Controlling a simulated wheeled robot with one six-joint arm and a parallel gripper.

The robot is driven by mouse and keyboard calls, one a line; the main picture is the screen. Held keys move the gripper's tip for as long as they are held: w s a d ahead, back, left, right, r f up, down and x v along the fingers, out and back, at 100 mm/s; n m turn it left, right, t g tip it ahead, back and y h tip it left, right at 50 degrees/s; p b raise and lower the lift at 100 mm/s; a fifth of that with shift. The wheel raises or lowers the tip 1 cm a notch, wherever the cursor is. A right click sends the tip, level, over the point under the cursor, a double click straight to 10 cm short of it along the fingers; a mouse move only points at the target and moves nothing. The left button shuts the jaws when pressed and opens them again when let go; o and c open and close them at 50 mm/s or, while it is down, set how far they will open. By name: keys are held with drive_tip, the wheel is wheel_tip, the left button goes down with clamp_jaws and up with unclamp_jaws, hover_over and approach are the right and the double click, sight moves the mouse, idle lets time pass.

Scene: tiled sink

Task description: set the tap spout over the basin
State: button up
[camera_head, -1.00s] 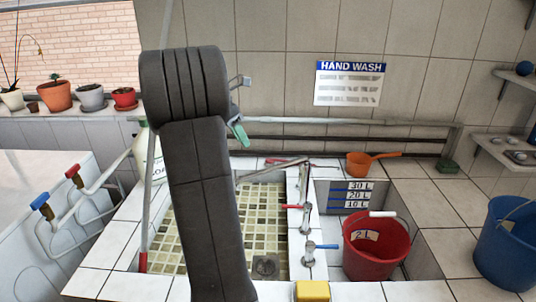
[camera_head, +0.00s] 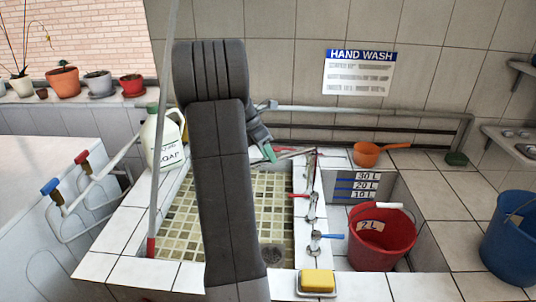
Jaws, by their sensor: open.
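The tap spout (camera_head: 294,155) is a thin grey pipe at the back right of the tiled basin (camera_head: 272,205). It runs left from the top of the tap column toward my gripper, near the basin's back edge. My gripper (camera_head: 269,153), with a green fingertip showing, is open close to the spout's left part. I cannot tell whether they touch. My dark arm hides the middle of the basin and part of the gripper. The taps have a red handle (camera_head: 298,195) and a blue handle (camera_head: 333,236) on the divider right of the basin.
A red bucket (camera_head: 381,242) stands in the right compartment, and an orange scoop (camera_head: 370,156) lies behind it. A yellow sponge (camera_head: 318,280) lies on the front ledge. A white jug (camera_head: 165,143) stands at the back left. A blue bucket (camera_head: 511,244) is far right.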

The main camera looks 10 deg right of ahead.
drive_tip(key=shift+d+f, duration=0.15)
drive_tip(key=shift+f, duration=0.2)
clamp_jaws()
drive_tip(key=shift+s, duration=0.15)
